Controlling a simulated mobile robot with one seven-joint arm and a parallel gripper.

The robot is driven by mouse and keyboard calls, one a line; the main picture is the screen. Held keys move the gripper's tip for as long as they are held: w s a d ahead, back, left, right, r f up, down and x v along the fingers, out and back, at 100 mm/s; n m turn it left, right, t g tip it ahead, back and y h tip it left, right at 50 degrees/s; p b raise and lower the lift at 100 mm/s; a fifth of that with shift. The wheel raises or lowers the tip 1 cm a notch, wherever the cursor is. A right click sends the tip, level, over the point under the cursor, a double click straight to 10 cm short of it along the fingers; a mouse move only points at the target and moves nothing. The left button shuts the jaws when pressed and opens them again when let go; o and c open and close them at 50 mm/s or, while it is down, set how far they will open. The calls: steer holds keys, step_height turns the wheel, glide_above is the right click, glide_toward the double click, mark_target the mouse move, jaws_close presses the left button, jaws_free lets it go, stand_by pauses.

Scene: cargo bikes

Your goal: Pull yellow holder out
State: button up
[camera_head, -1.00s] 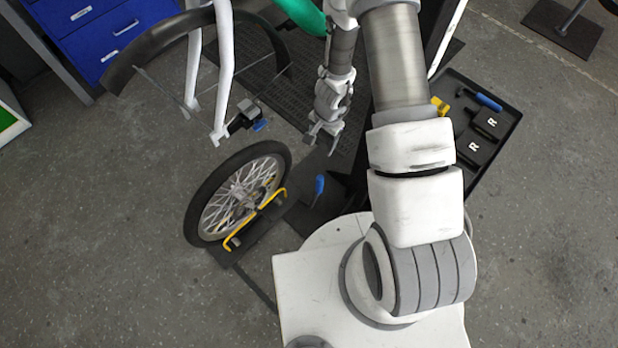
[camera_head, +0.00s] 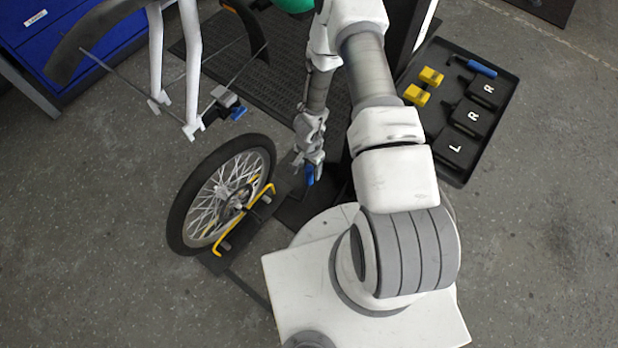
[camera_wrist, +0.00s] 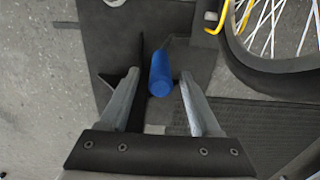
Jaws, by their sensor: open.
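The yellow holder (camera_head: 231,231) is a thin bent bar on the dark wheel stand, lying along the near side of the upright spoked wheel (camera_head: 180,212). It also shows at the top right of the wrist view (camera_wrist: 216,24). My gripper (camera_head: 309,170) is to the right of the wheel, pointing down at a blue handle (camera_head: 310,179). In the wrist view, my open gripper (camera_wrist: 160,76) has one finger on each side of the blue handle (camera_wrist: 160,80), with gaps showing. The handle's lower end is hidden.
A bike frame (camera_head: 190,90) hangs above the wheel at the upper left. A black tray (camera_head: 470,165) at the right holds yellow blocks (camera_head: 416,95), lettered black pieces and a blue-handled tool (camera_head: 482,68). A blue cabinet (camera_head: 60,45) stands at the top left. Floor is clear at the lower left.

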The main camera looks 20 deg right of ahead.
step_height(320, 180, down, 5)
steer(key=shift+f+b, duration=0.1)
steer(key=shift+b, duration=0.55)
jaws_close()
stand_by(1.0)
